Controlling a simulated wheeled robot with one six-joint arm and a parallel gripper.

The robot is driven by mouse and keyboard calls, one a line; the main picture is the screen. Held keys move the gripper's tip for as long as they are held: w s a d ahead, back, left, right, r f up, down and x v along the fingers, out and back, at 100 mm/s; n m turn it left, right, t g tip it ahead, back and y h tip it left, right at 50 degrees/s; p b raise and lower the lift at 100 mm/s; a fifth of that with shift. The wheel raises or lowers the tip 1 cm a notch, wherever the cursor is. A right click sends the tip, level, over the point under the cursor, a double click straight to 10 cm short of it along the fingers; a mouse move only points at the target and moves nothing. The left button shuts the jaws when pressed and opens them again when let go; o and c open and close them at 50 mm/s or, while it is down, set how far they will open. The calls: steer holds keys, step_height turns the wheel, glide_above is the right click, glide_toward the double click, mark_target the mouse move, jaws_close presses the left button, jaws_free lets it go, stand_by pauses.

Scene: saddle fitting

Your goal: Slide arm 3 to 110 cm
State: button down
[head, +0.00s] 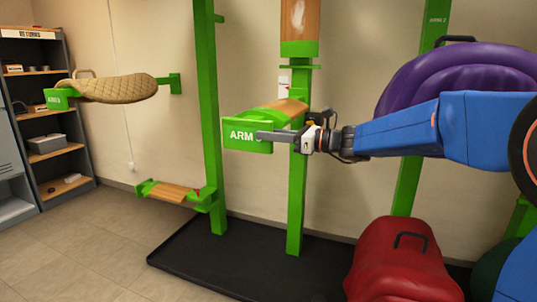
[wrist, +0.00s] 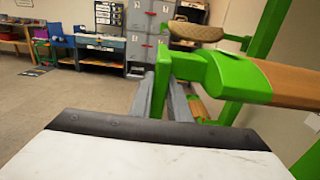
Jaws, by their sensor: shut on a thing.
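A green saddle arm (head: 247,134) with a wooden top stands out from the middle green post (head: 297,200). Its front plate reads "ARM", and the digit is partly hidden by my gripper. My gripper (head: 280,135) reaches in from the right and is shut on this arm near its front end. In the wrist view the grey fingers lie at the green front part of the arm (wrist: 235,75), and its wooden top (wrist: 290,85) runs off to the right. The fingertips' exact contact is partly hidden. I see no readable height scale on the post.
A purple saddle (head: 460,70) is at the right behind my arm, and a red saddle (head: 405,265) is below it. A tan saddle pad (head: 115,88) lies on another arm at left. A wooden panel (head: 299,20) is higher on the middle post. A black mat (head: 240,255) lies below.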

step_height(320, 180, up, 2)
steer(key=c, duration=1.7)
jaws_free()
steer(key=shift+f, duration=0.1)
steer(key=v, duration=1.7)
steer(key=shift+d, duration=0.25)
steer(key=shift+s, duration=0.1)
